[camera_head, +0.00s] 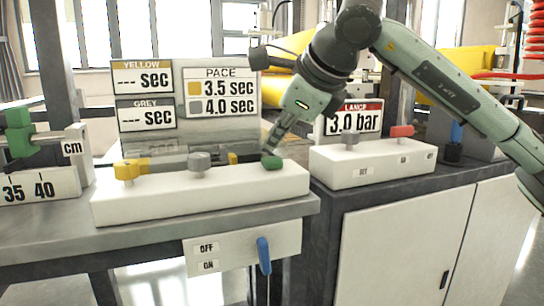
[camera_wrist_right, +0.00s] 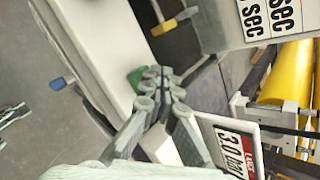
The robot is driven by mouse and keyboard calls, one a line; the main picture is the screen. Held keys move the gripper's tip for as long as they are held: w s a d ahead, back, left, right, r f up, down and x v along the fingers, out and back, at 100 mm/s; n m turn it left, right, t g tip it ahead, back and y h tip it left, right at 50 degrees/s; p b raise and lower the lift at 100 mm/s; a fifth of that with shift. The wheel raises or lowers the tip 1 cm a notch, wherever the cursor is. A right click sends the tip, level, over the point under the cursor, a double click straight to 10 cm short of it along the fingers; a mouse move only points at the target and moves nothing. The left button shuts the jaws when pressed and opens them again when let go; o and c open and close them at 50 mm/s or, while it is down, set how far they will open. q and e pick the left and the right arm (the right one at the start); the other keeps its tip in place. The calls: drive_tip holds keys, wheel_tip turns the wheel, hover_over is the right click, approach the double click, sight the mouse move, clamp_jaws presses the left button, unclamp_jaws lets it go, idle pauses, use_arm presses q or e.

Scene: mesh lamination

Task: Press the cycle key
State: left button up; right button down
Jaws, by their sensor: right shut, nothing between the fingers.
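A green key (camera_head: 272,162) sits at the right end of a long white console (camera_head: 200,195); no cycle label is readable on it. It also shows in the right wrist view (camera_wrist_right: 137,79), partly behind the fingertips. My right gripper (camera_head: 268,150) is shut and empty, its fingers slanting down with the tips right at the green key. In the right wrist view the closed fingertips (camera_wrist_right: 165,78) lie at the key's edge. I cannot tell whether they touch it. My left gripper is not in view.
A yellow knob (camera_head: 127,170) and a grey knob (camera_head: 199,162) stand on the same console. A blue lever (camera_head: 264,255) is below, beside OFF and ON labels. A second white console (camera_head: 345,172) with a red key (camera_head: 402,131) and a 3.0 bar sign (camera_head: 356,120) stand right.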

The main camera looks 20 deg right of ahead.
sight(275, 160)
drive_tip(key=shift+r+p, duration=1.7)
drive_tip(key=shift+r, duration=0.8)
